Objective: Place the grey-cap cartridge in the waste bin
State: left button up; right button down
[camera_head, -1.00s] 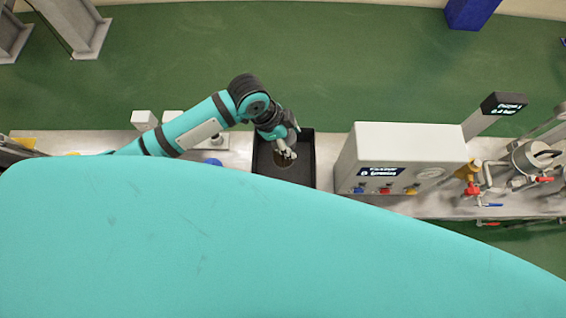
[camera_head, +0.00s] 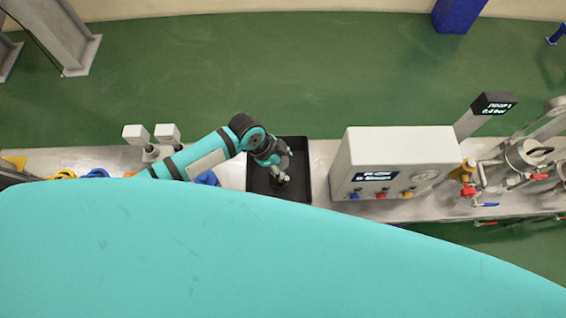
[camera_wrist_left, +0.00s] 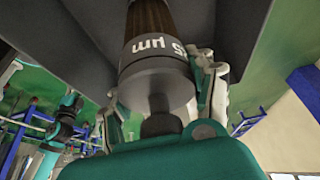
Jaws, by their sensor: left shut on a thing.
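The grey-cap cartridge (camera_wrist_left: 155,75) fills the middle of the left wrist view. It has a grey end cap with upside-down white lettering and a brown pleated body. My left gripper (camera_wrist_left: 163,88) is shut on it, with a finger on each side of the cap. In the head view my left gripper (camera_head: 281,178) points down over the black open-topped bin (camera_head: 300,150). The cartridge is hard to make out there, behind the gripper. Dark bin walls show in the wrist view (camera_wrist_left: 230,20). I cannot tell whether the cartridge touches the bin. My right gripper is not in view.
A white box (camera_head: 400,155) with a display, coloured knobs and a gauge stands right of the bin. Pipes and red-handled valves (camera_head: 515,160) are farther right. Blue parts (camera_head: 207,178) and two white blocks (camera_head: 167,134) are left. My teal body hides the near bench.

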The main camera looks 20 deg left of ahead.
pick_arm(q)
jog(key=o, duration=1.1)
jog(key=shift+f, duration=0.1)
jog(key=o, duration=0.4)
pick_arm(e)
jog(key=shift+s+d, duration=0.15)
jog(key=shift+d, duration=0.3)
pick_arm(q)
jog(key=shift+r, duration=0.3)
jog(key=p+v, duration=0.1)
jog(key=v, duration=1)
jog(key=shift+s+a+r, duration=0.1)
jog(key=shift+a+r, duration=0.15)
jog(key=shift+r, duration=0.05)
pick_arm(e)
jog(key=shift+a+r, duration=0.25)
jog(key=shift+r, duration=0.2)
